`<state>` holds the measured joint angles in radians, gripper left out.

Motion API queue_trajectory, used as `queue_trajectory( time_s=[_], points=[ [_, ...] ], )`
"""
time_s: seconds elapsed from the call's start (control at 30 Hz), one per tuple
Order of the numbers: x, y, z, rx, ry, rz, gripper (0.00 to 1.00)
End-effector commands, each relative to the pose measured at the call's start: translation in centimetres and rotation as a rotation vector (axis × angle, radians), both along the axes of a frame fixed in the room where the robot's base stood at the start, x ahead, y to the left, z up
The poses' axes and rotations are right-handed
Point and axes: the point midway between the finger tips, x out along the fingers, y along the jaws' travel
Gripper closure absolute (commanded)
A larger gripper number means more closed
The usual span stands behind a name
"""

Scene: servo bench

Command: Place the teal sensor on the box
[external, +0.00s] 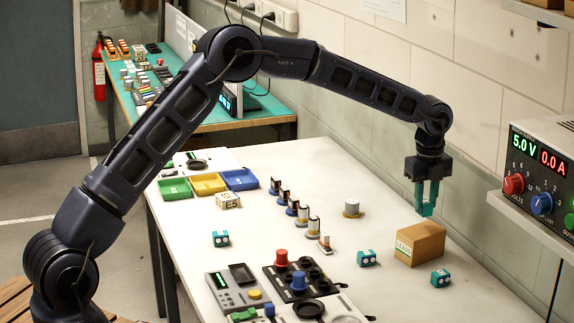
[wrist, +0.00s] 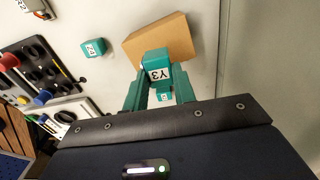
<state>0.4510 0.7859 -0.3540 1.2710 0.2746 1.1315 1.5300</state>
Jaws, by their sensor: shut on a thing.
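My gripper (external: 427,204) points down above the box, with a clear gap between its fingertips and the box top. In the wrist view its teal fingers (wrist: 154,88) are shut on a teal sensor (wrist: 157,65) with a white label reading Y3. The box (external: 420,243) is plain brown cardboard with a label on its left side and stands near the right end of the white table. In the wrist view the box (wrist: 176,38) lies behind the held sensor. In the external view the fingers and sensor are hard to tell apart.
Other teal blocks lie on the table: one left of the box (external: 367,258), one right of it (external: 440,278), and one farther left (external: 221,238). A knobbed panel (external: 300,279) lies at the front. A power supply (external: 540,170) stands on the right shelf. The box top is bare.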

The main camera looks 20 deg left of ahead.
Motion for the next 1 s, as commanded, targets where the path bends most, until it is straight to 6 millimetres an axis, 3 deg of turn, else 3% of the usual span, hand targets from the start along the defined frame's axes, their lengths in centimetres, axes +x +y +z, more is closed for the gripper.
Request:
queue_trajectory(
  time_s=[0.23,0.67,0.7,0.77,0.8,1.0],
  points=[
    [0.0,0.0,-3.8,0.001,0.002,0.000,0.96],
    [0.0,0.0,-4.4,0.000,0.000,0.000,0.96],
    [0.0,0.0,-4.4,0.000,0.000,0.000,0.68],
    [0.0,0.0,-4.4,0.000,0.000,0.000,0.56],
    [0.0,0.0,-4.4,0.000,0.000,0.000,0.52],
    [0.0,0.0,-4.4,0.000,0.000,0.000,0.52]
  ],
)
